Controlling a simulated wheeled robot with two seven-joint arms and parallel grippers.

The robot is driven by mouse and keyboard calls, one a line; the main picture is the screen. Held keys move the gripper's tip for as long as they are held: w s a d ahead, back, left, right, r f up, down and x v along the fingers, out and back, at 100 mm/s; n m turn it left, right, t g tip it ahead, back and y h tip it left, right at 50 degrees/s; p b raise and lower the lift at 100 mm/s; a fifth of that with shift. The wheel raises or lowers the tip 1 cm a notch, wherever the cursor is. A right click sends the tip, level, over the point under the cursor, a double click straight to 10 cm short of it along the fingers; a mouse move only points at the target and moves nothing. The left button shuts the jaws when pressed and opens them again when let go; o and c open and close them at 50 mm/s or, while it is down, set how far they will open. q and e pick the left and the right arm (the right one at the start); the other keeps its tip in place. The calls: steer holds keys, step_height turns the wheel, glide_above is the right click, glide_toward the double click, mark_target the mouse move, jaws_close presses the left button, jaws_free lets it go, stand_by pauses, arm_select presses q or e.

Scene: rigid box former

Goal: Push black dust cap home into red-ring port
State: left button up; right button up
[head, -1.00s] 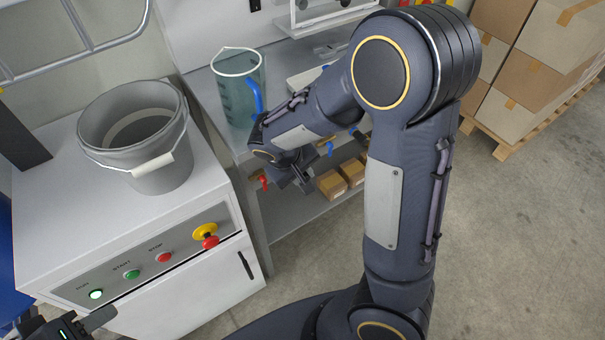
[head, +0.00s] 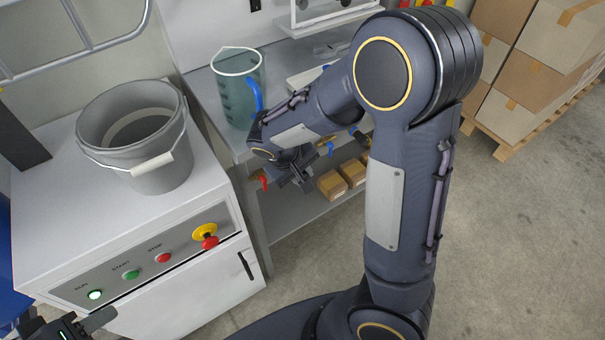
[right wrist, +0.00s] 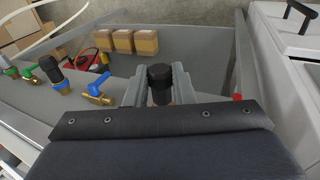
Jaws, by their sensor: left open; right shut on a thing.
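The black dust cap (right wrist: 160,76) is between the fingers of my right gripper (right wrist: 158,88) in the right wrist view. The fingers are shut on its sides. A small coppery patch shows just below the cap; I cannot tell what it belongs to. The red-ring port cannot be made out in either view, so I cannot tell whether the cap touches it. In the head view my right gripper (head: 296,174) is at the front edge of the grey bench, and the cap is not distinguishable there. My left gripper (head: 76,326) is open at the bottom left corner, partly cut off.
A blue-handled valve (right wrist: 98,88) and a black-topped fitting with a blue ring (right wrist: 56,76) stand beside my right gripper. A red handle (head: 264,182) is close by. Small cartons (head: 332,184) lie on the shelf below. A grey bucket (head: 140,135) stands on the white cabinet (head: 50,200).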

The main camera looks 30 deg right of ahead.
steer(key=shift+w, duration=0.3)
steer(key=o, duration=1)
steer(key=shift+o, duration=0.2)
steer(key=shift+s, duration=0.1)
steer(key=s+b, duration=0.1)
steer(key=s, duration=0.6)
steer(key=shift+s+d, duration=0.3)
steer(key=shift+s, duration=0.1)
